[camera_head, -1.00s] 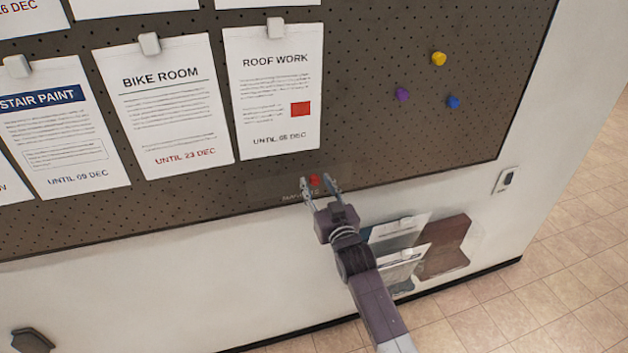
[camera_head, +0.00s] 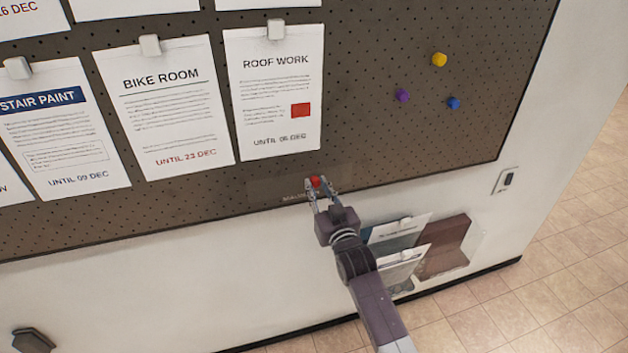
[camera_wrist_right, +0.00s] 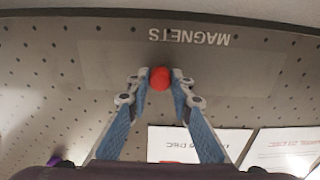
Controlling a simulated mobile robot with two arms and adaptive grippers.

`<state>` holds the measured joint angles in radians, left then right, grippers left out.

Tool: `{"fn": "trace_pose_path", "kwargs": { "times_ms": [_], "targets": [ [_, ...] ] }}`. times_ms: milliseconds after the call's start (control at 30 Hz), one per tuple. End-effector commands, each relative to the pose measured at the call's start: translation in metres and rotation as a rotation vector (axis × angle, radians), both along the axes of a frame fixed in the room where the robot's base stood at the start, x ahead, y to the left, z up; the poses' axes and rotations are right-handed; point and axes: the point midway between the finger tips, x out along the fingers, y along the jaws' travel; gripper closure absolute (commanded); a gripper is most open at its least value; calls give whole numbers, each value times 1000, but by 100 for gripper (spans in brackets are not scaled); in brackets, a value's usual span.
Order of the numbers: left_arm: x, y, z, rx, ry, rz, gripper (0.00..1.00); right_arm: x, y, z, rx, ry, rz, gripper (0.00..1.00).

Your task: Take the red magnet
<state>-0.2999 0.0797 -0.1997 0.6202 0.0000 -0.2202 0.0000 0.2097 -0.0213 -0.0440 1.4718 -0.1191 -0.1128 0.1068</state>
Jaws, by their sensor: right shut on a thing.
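In the right wrist view the red magnet (camera_wrist_right: 160,78) sits between the tips of my right gripper (camera_wrist_right: 160,85), in front of the strip marked MAGNETS (camera_wrist_right: 110,62). I cannot tell whether it still touches the board. My left gripper is not in view.
Yellow (camera_head: 439,60), purple (camera_head: 402,96) and blue (camera_head: 453,103) magnets sit on the board at upper right. The ROOF WORK notice (camera_head: 275,100) hangs just above my gripper. A clear leaflet holder (camera_head: 462,255) is on the wall below. A small wall switch (camera_head: 506,181) is at right.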

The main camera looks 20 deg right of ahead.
Motion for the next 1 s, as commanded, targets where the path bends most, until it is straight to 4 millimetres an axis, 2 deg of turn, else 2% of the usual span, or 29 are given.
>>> {"fn": "trace_pose_path", "kwargs": {
  "times_ms": [1000],
  "targets": [
    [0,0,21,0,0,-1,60,-30,-1,1,0,0,0,100]
  ]
}}
